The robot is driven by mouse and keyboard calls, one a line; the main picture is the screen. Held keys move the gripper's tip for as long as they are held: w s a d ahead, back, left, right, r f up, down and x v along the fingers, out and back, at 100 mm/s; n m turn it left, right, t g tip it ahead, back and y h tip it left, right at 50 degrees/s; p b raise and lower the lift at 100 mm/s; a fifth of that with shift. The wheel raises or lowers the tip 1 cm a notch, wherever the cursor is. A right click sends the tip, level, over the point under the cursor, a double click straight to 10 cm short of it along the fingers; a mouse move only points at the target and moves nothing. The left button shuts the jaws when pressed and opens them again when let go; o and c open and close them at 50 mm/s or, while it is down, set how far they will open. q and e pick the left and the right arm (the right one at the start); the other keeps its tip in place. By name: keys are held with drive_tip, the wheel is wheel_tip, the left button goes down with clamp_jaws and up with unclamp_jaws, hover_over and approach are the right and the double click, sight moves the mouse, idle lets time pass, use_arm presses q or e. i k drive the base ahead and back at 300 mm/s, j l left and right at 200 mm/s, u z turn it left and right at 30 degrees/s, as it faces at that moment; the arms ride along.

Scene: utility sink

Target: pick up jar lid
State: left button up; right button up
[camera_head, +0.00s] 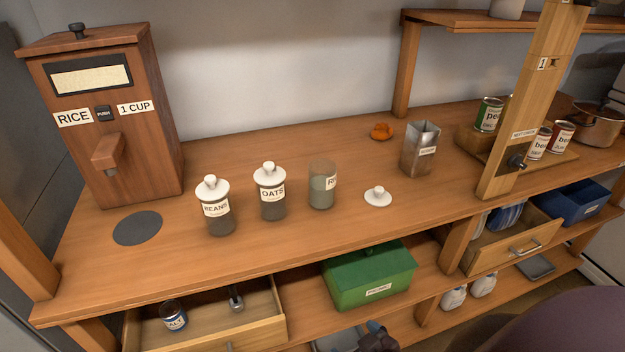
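A white jar lid (378,196) with a round knob lies flat on the wooden counter, knob up. It is to the right of the third jar, an open-looking glass jar (321,187) whose label starts with R. Two more glass jars, labelled BEANS (216,207) and OATS (270,192), stand to the left and wear similar white knobbed lids.
A wooden rice dispenser (105,120) stands at the left, with a dark round mat (138,228) in front. A metal container (421,149), an orange object (381,131) and a wooden post (520,110) are behind or right. A drawer (262,335) is open below. Counter around the lid is clear.

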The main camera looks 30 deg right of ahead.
sight(378, 197)
drive_tip(key=z, duration=1.45)
drive_tip(key=i+l+u, duration=0.2)
drive_tip(key=l, duration=0.3)
drive_tip(key=i+l+u, duration=0.15)
drive_tip(key=l, duration=0.4)
drive_tip(key=l+u, duration=0.2)
drive_tip(key=l, duration=0.3)
drive_tip(key=i+l+u, duration=0.15)
drive_tip(key=l, duration=0.45)
